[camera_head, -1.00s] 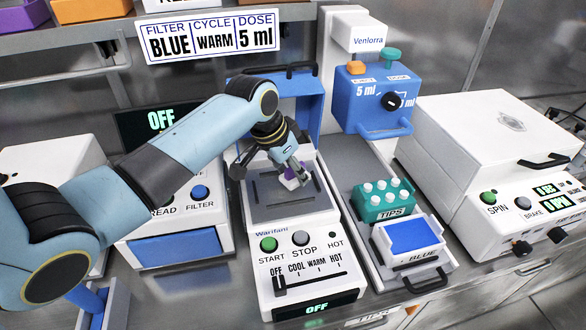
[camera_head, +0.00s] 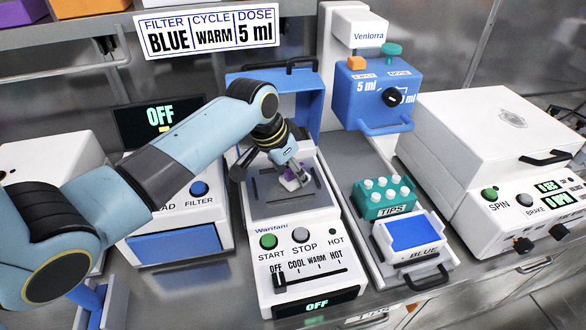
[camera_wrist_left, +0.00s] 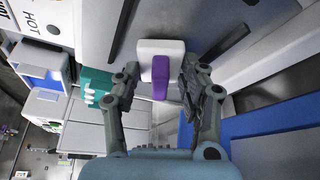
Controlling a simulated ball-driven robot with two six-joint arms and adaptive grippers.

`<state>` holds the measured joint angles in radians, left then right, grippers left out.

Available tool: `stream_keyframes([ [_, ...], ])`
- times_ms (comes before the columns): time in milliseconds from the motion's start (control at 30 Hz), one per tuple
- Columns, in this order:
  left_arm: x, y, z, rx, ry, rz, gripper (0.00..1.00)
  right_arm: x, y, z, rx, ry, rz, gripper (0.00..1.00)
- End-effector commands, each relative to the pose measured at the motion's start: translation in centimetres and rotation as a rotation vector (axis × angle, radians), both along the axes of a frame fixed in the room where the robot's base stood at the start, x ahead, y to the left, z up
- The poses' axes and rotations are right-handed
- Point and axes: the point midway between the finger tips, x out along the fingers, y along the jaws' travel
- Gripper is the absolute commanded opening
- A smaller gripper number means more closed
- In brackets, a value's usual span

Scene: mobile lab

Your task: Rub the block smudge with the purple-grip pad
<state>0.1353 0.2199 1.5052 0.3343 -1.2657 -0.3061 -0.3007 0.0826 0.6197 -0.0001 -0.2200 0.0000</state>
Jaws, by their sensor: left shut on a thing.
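The white pad with a purple grip (camera_wrist_left: 160,85) is between the fingers of my left gripper (camera_wrist_left: 161,75) in the left wrist view. In the head view my left gripper (camera_head: 291,172) is shut on the pad, whose white part (camera_head: 291,184) is over the rear half of the grey block (camera_head: 300,208) of the Warifani machine. The pad appears at or just above the block's surface; contact cannot be told. I cannot make out a smudge; the gripper and pad cover part of the block. My right gripper is not in view.
The block's raised blue lid (camera_head: 313,103) stands behind the gripper. A blue dosing unit (camera_head: 372,98), a teal tips rack (camera_head: 383,199) and a blue filter box (camera_head: 413,234) are to the right. A white centrifuge (camera_head: 490,130) is farther right.

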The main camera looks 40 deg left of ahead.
Motion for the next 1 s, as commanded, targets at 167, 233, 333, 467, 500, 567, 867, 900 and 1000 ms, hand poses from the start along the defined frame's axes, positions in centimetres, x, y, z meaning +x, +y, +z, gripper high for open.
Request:
stream_keyframes([
  [167,0.0,0.0,-0.4,0.000,0.000,0.000,0.17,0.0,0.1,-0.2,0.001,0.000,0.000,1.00],
  [233,0.0,0.0,-0.6,0.000,0.000,0.000,0.17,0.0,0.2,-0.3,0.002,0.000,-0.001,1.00],
  [333,0.0,0.0,-0.6,0.000,0.000,0.000,0.17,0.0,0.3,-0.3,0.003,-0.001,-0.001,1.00],
  [467,-0.3,0.2,-0.5,0.001,0.001,0.000,0.17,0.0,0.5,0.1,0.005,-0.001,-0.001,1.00],
  [500,-0.5,0.4,-0.4,0.001,0.002,0.000,0.17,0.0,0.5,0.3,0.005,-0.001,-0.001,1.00],
  [567,-0.9,0.7,-0.4,0.002,0.003,-0.001,0.17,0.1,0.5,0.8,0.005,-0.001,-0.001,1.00],
  [867,-2.7,2.3,-0.2,0.000,0.000,0.000,0.17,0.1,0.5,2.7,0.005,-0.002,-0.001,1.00],
  [900,-2.7,2.3,-0.3,0.000,0.001,0.000,0.17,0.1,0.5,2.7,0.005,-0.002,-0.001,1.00],
  [1000,-3.0,2.5,-0.4,0.001,0.002,0.000,0.17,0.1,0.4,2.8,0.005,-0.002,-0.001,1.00],
])
